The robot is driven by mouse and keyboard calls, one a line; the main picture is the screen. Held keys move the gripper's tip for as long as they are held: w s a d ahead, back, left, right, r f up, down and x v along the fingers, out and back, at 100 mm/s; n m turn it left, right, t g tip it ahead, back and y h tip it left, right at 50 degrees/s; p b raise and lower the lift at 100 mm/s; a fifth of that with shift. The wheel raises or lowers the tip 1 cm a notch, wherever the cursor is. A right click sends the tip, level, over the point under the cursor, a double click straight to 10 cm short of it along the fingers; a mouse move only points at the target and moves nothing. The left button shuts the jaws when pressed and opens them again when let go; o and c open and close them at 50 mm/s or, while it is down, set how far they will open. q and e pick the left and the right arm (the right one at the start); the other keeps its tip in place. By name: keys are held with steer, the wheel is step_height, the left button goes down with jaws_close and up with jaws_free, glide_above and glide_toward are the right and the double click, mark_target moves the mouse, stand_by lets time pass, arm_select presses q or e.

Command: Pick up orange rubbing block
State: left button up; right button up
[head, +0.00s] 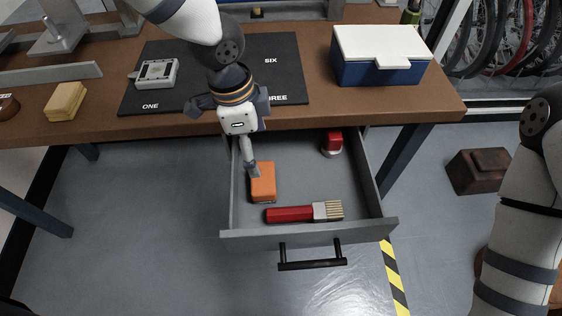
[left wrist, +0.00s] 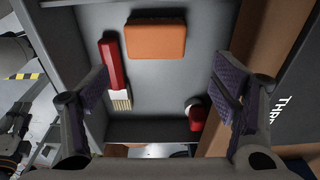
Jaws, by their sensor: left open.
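The orange rubbing block (head: 263,183) lies flat in the left part of an open grey drawer (head: 310,236). It also shows at the top middle of the left wrist view (left wrist: 156,40). My left gripper (head: 252,164) reaches down into the drawer just behind the block, its visible fingertip close to the block's back end. I cannot tell whether they touch. In the left wrist view its two fingers are spread wide (left wrist: 160,92), with nothing between them. My right arm stands at the right edge of the head view; its gripper is out of view.
A red-handled brush (head: 304,212) lies in front of the block, and a red-and-white item (head: 332,143) sits at the drawer's back right. The table (head: 419,98) overhangs behind, with a black mat (head: 290,70), a blue-and-white box (head: 380,55) and a yellow block (head: 65,101).

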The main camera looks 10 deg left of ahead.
mark_target(262, 177)
arm_select(q)
steer(key=f, duration=0.4)
steer(key=d+f, duration=0.1)
steer(key=f, duration=0.3)
steer(key=f+b, duration=0.1)
steer(key=f, duration=0.3)
steer(key=shift+s+d, duration=0.15)
steer(key=shift+r, duration=0.1)
steer(key=c, duration=0.9)
